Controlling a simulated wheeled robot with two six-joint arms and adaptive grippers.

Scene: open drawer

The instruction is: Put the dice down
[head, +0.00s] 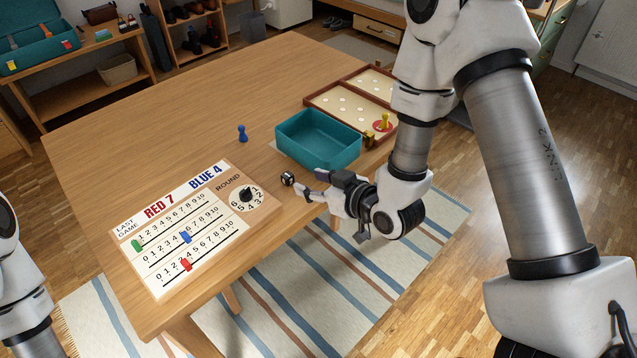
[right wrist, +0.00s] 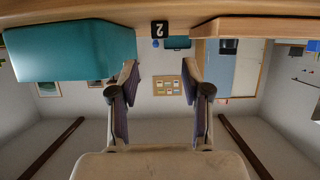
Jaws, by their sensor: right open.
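The small dark die (head: 288,180) rests on the wooden table near its front edge, just right of the scoreboard. In the right wrist view, which looks upside down, the die (right wrist: 160,29) shows a white 2 and sits against the tabletop, beyond the fingertips. My right gripper (head: 303,191) is low at the table edge, with its tips close to the die. In the right wrist view the gripper's fingers (right wrist: 160,77) are apart with nothing between them. My left arm shows at the lower left, but its gripper is out of view.
A teal open box (head: 290,151) stands just behind my right gripper. A blue pawn (head: 242,134) stands left of the box. The scoreboard (head: 125,228) lies at the front left. The table's back left is clear.

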